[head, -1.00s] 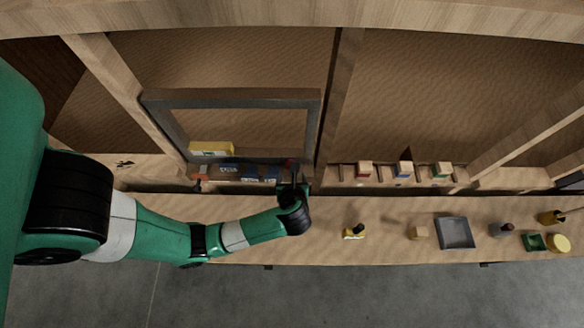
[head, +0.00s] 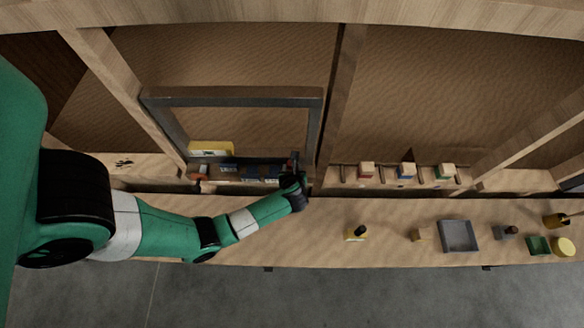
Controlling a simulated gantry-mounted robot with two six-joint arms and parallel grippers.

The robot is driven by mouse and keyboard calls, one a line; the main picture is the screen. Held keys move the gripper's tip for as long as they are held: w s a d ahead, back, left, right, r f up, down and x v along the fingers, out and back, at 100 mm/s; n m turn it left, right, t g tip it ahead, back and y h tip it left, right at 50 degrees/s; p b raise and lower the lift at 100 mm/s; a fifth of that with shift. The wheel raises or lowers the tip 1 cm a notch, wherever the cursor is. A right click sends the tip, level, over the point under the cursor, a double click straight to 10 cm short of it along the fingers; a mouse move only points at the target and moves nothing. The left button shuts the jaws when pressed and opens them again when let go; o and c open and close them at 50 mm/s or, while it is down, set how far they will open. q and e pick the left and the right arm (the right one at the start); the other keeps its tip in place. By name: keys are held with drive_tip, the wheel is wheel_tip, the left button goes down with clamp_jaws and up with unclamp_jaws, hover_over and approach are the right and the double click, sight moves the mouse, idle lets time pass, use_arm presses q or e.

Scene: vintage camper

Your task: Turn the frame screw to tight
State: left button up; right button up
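A dark grey window frame (head: 232,97) stands against the wall at the left middle of the head view. My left arm comes in from the left, and its gripper (head: 294,161) is at the lower right corner of the frame. A small reddish spot shows beside the fingers, but the gripper covers most of that corner, so I cannot make out the frame screw or its setting. I cannot tell whether the fingers are apart or closed on something. My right gripper is not in view.
A yellow box (head: 211,148) and several dark blue items (head: 262,172) are at the frame's bottom. Blocks (head: 405,170) stand on a ledge at right. The bench holds a yellow-and-black item (head: 356,233), a wooden block (head: 421,234) and a grey tray (head: 458,236). Bench left of these is mostly clear.

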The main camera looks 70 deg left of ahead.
use_arm(q)
clamp_jaws()
drive_tip(key=shift+w+d+m+g+y, duration=0.1)
drive_tip(key=shift+w+m+g+y, duration=0.1)
drive_tip(key=shift+m+g+y, duration=0.3)
drive_tip(key=shift+f+m+g+b, duration=0.2)
drive_tip(key=shift+m+g+b, duration=0.1)
drive_tip(key=shift+g, duration=0.5)
drive_tip(key=shift+r, duration=0.1)
drive_tip(key=o, duration=0.6)
unclamp_jaws()
drive_tip(key=shift+c, duration=0.2)
drive_tip(key=shift+r, duration=0.1)
drive_tip(key=v, duration=1.1)
drive_tip(key=shift+w+d+p, duration=0.15)
drive_tip(key=shift+d+p, duration=0.15)
drive_tip(key=shift+d, duration=0.05)
